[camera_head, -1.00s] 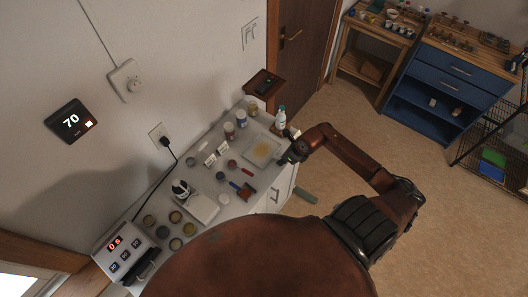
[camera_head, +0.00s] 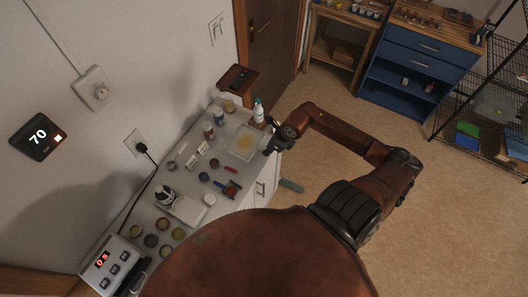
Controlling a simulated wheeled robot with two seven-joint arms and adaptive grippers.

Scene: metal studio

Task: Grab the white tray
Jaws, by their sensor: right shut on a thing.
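The white tray (camera_head: 236,152) is a shallow square piece with a yellowish patch in its middle. It lies on the counter near the right edge. My right gripper (camera_head: 271,149) is at the tray's right edge and is shut on it. The fingertips are small and dark here, so the exact contact is hard to see. My left gripper is not in view.
A white bottle (camera_head: 258,111) stands just behind the tray. Several jars, small cards and a red-and-blue tool (camera_head: 226,189) lie to its left and front. A scale-like device (camera_head: 182,205) and a display box (camera_head: 110,268) stand further along the counter (camera_head: 219,220).

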